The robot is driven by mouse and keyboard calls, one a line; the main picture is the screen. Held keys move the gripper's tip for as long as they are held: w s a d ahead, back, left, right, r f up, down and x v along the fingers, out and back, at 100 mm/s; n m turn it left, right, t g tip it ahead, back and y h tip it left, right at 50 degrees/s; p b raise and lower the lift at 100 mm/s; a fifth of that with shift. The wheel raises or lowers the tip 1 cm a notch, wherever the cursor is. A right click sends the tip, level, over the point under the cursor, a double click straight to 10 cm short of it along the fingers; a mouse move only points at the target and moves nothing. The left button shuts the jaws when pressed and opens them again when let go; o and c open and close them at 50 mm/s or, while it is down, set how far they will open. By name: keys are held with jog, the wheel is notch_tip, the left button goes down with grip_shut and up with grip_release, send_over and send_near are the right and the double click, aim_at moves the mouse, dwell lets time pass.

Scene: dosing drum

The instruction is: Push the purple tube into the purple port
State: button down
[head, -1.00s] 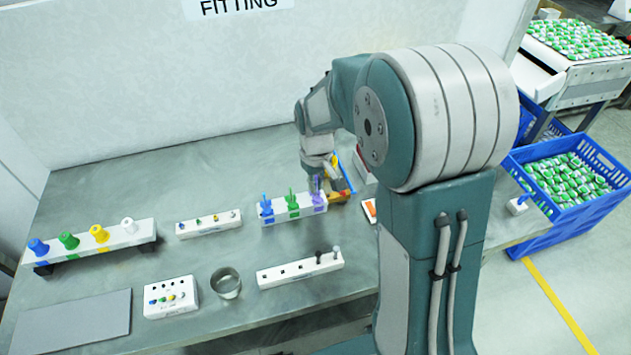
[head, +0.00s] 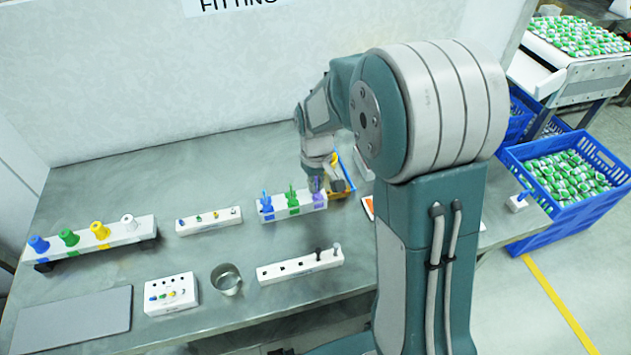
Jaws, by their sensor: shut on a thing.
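A white block (head: 272,216) near the middle back of the table carries a blue, a green (head: 292,200) and a purple fitting in a row. The purple port (head: 318,198) is at its right end. The purple tube (head: 316,184) is thin and upright and shows just above the port, partly hidden at my gripper. I cannot tell how deep it sits. My gripper (head: 322,181) is low at this right end, shut on the purple tube; its fingertips are small and partly hidden.
A yellow-and-blue item (head: 348,178) lies close right of my gripper. In front stand a white block with dark pegs (head: 300,268), a metal cup (head: 227,280) and a small white box (head: 171,296). A rack of coloured cones (head: 97,241) is at left.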

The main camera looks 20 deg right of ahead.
jog(key=shift+f, duration=0.4)
jog(key=c, duration=0.7)
grip_release()
notch_tip(320, 180, up, 12)
jog(key=shift+f, duration=0.1)
